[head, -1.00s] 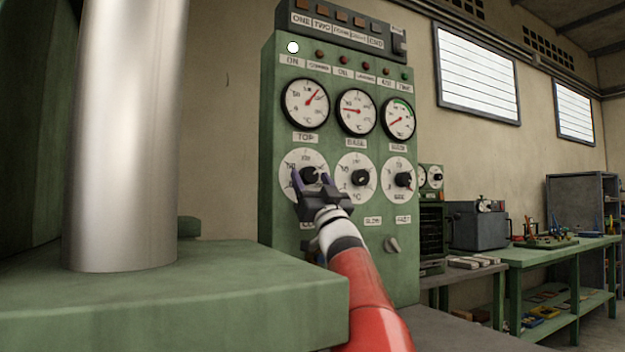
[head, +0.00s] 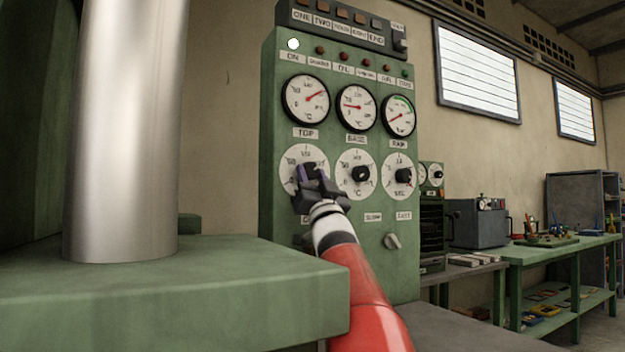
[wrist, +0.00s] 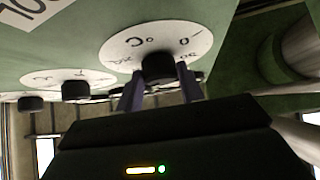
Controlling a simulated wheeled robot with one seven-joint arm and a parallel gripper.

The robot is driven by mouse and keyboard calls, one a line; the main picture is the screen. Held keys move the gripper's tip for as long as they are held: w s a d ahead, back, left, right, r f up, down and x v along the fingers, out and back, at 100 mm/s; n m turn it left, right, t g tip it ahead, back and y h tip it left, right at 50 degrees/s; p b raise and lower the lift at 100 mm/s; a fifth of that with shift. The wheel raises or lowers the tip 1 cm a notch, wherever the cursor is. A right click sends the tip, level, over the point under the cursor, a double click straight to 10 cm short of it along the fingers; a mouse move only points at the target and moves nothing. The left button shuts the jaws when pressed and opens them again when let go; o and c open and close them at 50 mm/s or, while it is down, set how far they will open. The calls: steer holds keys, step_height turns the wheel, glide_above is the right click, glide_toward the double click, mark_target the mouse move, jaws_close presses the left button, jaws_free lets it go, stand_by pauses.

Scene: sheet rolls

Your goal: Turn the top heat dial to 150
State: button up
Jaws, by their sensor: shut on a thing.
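The top heat dial (head: 290,181) is a white disc with a dark knob, under the TOP label on the green panel (head: 270,215). My gripper (head: 309,172) is at its knob, shut on it, and hides part of the dial in the head view. In the wrist view the knob (wrist: 158,67) sits between my two fingertips (wrist: 158,82), with the white dial face (wrist: 120,48) behind it. The knob's pointer and its setting cannot be read. The TOP gauge (head: 305,98) above has a red needle pointing up and right.
The BASE dial (head: 360,174) and a third dial (head: 402,176) sit close to the right. A lower knob (head: 392,241) is below them. A steel column (head: 122,130) and green block (head: 180,300) stand at left. A green workbench (head: 575,247) is at right.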

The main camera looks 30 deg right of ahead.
steer(key=o, duration=1)
steer(key=b+v, duration=0.3)
steer(key=v, duration=0.4)
steer(key=shift+s+f, duration=0.25)
